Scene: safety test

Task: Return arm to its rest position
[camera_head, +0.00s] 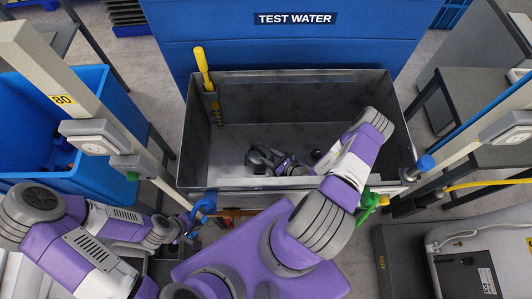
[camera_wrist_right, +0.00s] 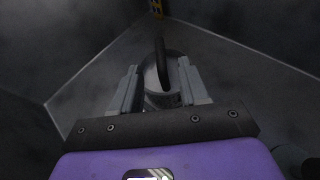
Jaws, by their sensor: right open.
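My right arm reaches over the front rim into a grey metal tank (camera_head: 300,108) below a "TEST WATER" sign. My right gripper (camera_head: 262,158) is low inside the tank, small and dark in the head view. In the right wrist view its two fingers (camera_wrist_right: 160,92) are apart. A round grey object with a dark upright bar or handle (camera_wrist_right: 163,70) shows between and beyond them; I cannot tell whether they touch it. My left arm is folded at the lower left, outside the tank. Its gripper (camera_head: 187,226) is near the tank's front left corner, too small to read.
A yellow-handled tool (camera_head: 203,68) stands at the tank's back left corner. A blue hook (camera_head: 204,206) and a green clip (camera_head: 368,205) sit at the front rim. A blue bin (camera_head: 110,105) stands left. Posts and a grey bench (camera_head: 480,95) stand close by.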

